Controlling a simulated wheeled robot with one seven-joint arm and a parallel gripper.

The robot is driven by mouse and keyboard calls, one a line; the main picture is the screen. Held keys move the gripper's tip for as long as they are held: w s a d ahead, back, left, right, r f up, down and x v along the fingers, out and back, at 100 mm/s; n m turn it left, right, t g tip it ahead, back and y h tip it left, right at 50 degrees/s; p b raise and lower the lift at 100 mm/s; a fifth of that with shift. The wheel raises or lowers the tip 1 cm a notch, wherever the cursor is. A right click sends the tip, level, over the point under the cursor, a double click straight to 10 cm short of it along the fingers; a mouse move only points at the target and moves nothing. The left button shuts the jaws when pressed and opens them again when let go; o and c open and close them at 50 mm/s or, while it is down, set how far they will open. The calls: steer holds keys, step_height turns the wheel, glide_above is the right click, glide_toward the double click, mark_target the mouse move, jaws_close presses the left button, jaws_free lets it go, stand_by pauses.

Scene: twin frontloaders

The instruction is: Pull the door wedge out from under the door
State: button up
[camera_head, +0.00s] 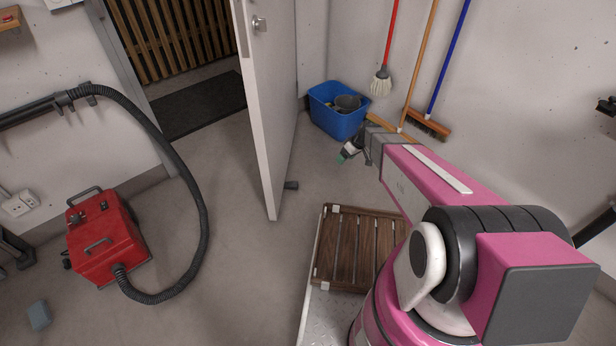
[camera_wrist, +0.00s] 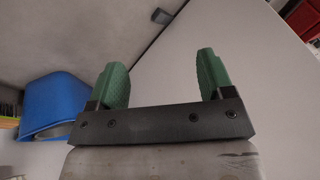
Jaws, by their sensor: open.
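The door (camera_head: 268,110) is white and stands ajar in the head view, its bottom edge just above the floor. The door wedge (camera_head: 291,185) is a small dark grey piece on the floor at the foot of the door, on its right side. In the wrist view the wedge (camera_wrist: 160,16) shows at the door's lower edge, beyond and between my fingertips. My gripper (camera_head: 346,154) is to the right of the door, above the floor and apart from the wedge. Its two green fingers (camera_wrist: 163,70) are spread with nothing between them. The part of the wedge under the door is hidden.
A blue bin (camera_head: 338,122) stands by the wall behind my gripper. Brooms and a mop (camera_head: 381,82) lean at the right wall. A slatted wooden board (camera_head: 352,250) lies in front. A red vacuum (camera_head: 104,240) with a hose is left. Floor around the wedge is clear.

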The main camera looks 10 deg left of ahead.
steer(key=w+a+f+n+y, duration=0.1)
steer(key=w+a+f+n, duration=0.2)
steer(key=a+f, duration=0.4)
steer(key=w+a+f+n+y, duration=0.1)
steer(key=w+a+f+n, duration=0.1)
steer(key=w+a+f, duration=0.45)
steer(key=n+y, duration=0.2)
steer(key=n, duration=0.1)
glide_toward(294, 184)
steer(key=shift+w+d+r, duration=0.1)
steer(key=shift+d+r, duration=0.2)
steer(key=shift+r, duration=0.25)
steer(key=x, duration=1)
steer(key=shift+a+f, duration=0.2)
steer(key=shift+f, duration=0.2)
steer(key=c, duration=1)
